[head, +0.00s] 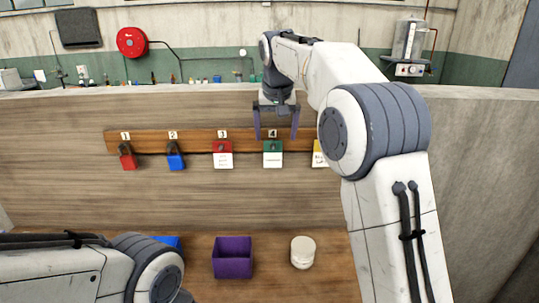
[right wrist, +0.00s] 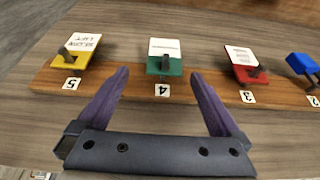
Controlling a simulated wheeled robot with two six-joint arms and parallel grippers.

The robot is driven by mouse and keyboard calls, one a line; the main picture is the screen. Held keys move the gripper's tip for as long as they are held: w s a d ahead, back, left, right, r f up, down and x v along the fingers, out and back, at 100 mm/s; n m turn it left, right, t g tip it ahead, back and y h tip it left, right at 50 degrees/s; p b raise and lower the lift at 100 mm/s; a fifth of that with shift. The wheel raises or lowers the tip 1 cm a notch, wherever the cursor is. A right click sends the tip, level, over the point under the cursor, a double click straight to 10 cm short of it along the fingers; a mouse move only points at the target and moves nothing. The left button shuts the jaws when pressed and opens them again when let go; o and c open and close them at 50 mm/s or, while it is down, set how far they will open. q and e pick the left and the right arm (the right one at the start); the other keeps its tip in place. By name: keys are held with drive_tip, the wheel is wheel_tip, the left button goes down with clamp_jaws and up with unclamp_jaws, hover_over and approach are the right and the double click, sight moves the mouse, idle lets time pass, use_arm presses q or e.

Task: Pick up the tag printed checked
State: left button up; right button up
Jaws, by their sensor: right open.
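A wooden rack (head: 195,138) with numbered pegs runs along the panel. A green-and-white tag (head: 272,153) hangs at number 4; its single line of print is too small to read. It also shows in the right wrist view (right wrist: 164,58). A red-and-white tag (head: 222,155) hangs at 3 and a yellow-and-white tag (head: 319,154) at the right, partly hidden by my arm. My right gripper (head: 276,136) is open and empty, its fingers either side of the green tag's position in view, apart from it. My left gripper is out of view.
A red padlock (head: 128,160) hangs at 1 and a blue padlock (head: 176,161) at 2. Below stand a purple bin (head: 232,257), a white round container (head: 303,252) and a partly hidden blue bin (head: 168,241). The panel below the rack is clear.

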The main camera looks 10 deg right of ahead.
sight(273, 144)
drive_tip(key=shift+w+a+f, duration=0.3)
drive_tip(key=shift+f, duration=0.35)
drive_tip(key=x, duration=0.4)
drive_tip(key=shift+w+f+p, duration=0.1)
drive_tip(key=shift+f+p, duration=0.3)
drive_tip(key=c, duration=1.4)
